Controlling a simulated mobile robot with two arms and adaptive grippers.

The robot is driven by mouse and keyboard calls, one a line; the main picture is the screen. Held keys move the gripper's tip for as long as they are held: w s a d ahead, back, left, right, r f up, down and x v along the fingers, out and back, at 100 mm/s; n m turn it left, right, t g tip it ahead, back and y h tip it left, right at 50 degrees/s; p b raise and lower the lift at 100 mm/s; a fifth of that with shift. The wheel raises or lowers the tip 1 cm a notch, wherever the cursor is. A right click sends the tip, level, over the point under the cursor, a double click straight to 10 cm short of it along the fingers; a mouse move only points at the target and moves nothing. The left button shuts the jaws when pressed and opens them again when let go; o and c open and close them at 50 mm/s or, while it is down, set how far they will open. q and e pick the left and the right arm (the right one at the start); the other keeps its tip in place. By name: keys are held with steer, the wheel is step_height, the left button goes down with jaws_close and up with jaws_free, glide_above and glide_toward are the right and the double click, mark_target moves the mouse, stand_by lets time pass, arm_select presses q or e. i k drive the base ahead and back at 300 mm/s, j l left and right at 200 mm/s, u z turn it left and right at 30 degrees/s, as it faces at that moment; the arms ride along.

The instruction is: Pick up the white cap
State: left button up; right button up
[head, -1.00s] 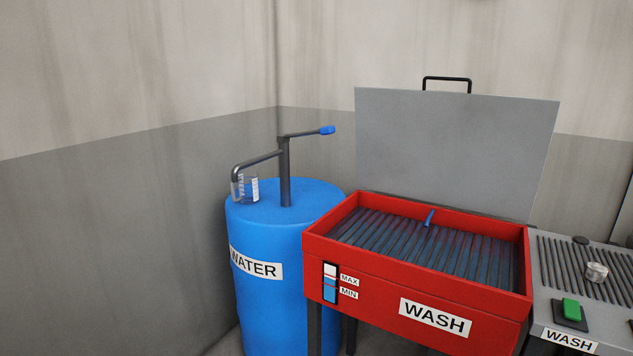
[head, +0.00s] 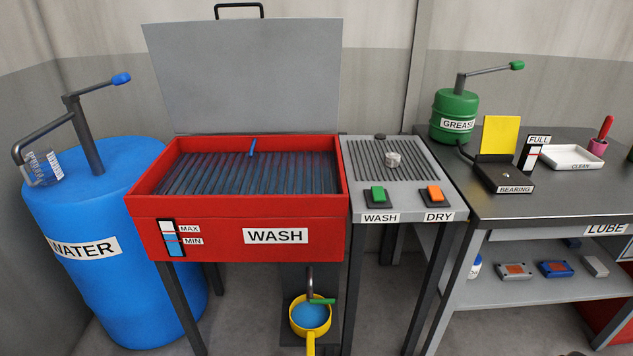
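I cannot make out a separate white cap in the head view. A small white-and-blue bottle (head: 475,266) stands on the lower shelf of the lube bench, partly cut off by the bench leg. Whether its top is a white cap is too small to tell. A small pale grey cylinder (head: 393,160) stands on the slatted grey wash/dry station. Neither of my grippers is in view.
The red wash basin (head: 236,239) has its grey lid (head: 245,75) raised. A blue water barrel (head: 105,285) stands left. A yellow pan (head: 310,316) sits below. The lube bench (head: 400,300) holds a green grease drum (head: 455,105) and a white tray (head: 571,157).

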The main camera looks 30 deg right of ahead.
mark_target(393, 160)
steer(key=z, duration=1.45)
steer(key=i+j, duration=0.25)
steer(key=j, duration=0.15)
steer(key=i+j, duration=0.25)
steer(key=i+j+z, duration=0.1)
steer(key=i+j, duration=0.15)
steer(key=j, duration=0.25)
